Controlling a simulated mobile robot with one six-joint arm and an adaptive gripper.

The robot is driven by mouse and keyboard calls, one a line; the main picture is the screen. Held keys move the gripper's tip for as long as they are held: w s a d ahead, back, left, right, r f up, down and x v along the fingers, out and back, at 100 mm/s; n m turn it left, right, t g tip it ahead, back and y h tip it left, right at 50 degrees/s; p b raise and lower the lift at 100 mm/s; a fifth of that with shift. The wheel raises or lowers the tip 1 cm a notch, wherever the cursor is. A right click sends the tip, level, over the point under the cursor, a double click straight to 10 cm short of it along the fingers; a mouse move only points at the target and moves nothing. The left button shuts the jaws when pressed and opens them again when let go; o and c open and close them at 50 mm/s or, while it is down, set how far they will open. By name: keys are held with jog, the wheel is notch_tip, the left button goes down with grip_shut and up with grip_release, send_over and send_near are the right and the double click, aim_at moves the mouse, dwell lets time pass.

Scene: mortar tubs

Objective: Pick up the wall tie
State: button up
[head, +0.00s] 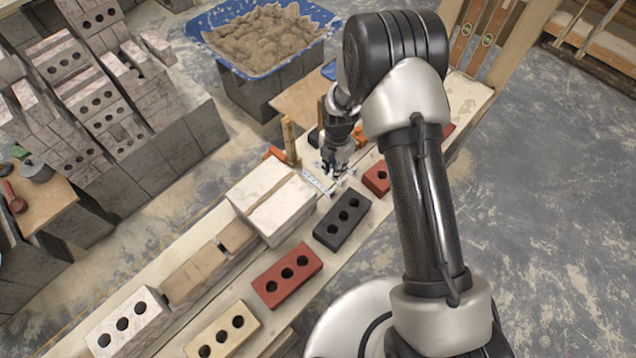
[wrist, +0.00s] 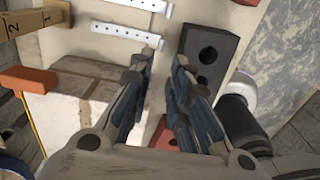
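Two pale perforated strips that look like wall ties lie on the plank in the wrist view. The nearer wall tie (wrist: 124,32) is just ahead and left of my fingertips; the farther one (wrist: 140,4) is at the top edge. In the head view a wall tie (head: 314,182) shows beside my gripper (head: 337,174), partly hidden by it. My gripper (wrist: 166,58) is open in the wrist view, with a gap between its fingers and nothing held. I cannot tell its exact height above the plank.
A black brick (wrist: 207,55) lies just right of my fingers, also in the head view (head: 342,216). Pale blocks (head: 272,202) stand left. An upright wooden gauge (head: 290,140) and orange piece (wrist: 28,78) are near.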

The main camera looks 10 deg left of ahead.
jog(key=b, duration=0.2)
send_over(333, 190)
notch_tip(333, 190, down, 9)
jog(key=shift+w+r, duration=0.15)
jog(key=shift+r, duration=0.05)
notch_tip(333, 190, down, 5)
jog(key=shift+f+b, duration=0.15)
jog(key=shift+b, duration=1)
jog(key=shift+c, duration=0.2)
grip_shut()
